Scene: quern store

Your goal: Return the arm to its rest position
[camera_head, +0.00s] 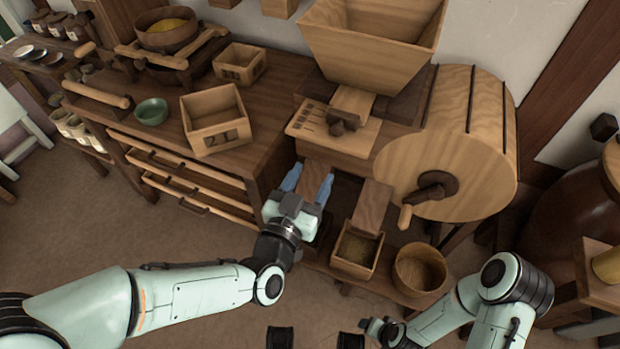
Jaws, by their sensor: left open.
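My left arm reaches in from the left. Its gripper (308,187) is open, with two blue fingers apart, in front of the wooden mill at the cabinet's right end. Nothing shows held between the fingers. A wooden chute or board (316,174) lies behind and between them; whether they touch it I cannot tell. My right arm is folded at the lower right. Its gripper (372,327) is low near the bottom edge, small and partly cut off, so its jaws are unclear.
A mill with a hopper (368,45) and a big wooden drum with crank (450,150) stands close right. Below are a square box (357,250) and a round tub (419,270). A numbered crate (216,120) and green bowl (151,111) sit on the cabinet. Floor at left is clear.

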